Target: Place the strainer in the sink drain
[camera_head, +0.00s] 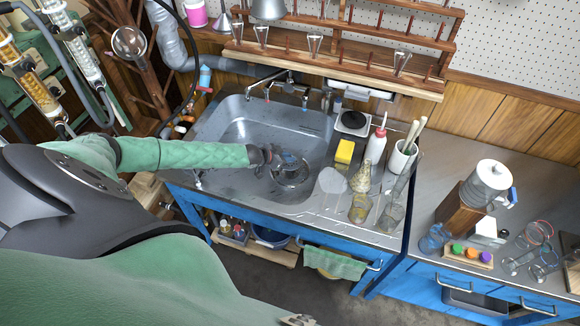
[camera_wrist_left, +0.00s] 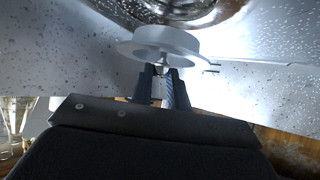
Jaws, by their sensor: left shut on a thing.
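My left gripper (camera_head: 276,158) reaches down into the steel sink (camera_head: 240,125). In the left wrist view its two dark fingers (camera_wrist_left: 165,88) are shut on the small knob of a pale grey strainer (camera_wrist_left: 160,48). The strainer is a round disc, seen close to edge-on. Behind it, at the top of that view, is the shiny round drain (camera_wrist_left: 200,14), partly covered by the strainer. In the head view the drain (camera_head: 292,174) is at the sink's bottom, just right of and below the gripper. I cannot tell the strainer's height over it. My right gripper does not show.
The faucet (camera_head: 285,85) stands behind the basin. Right of it are a yellow sponge (camera_head: 344,151), a wash bottle (camera_head: 376,146), a white cup of brushes (camera_head: 402,158) and glassware (camera_head: 359,208). A wooden rack (camera_head: 340,68) hangs above. The basin's left part is clear.

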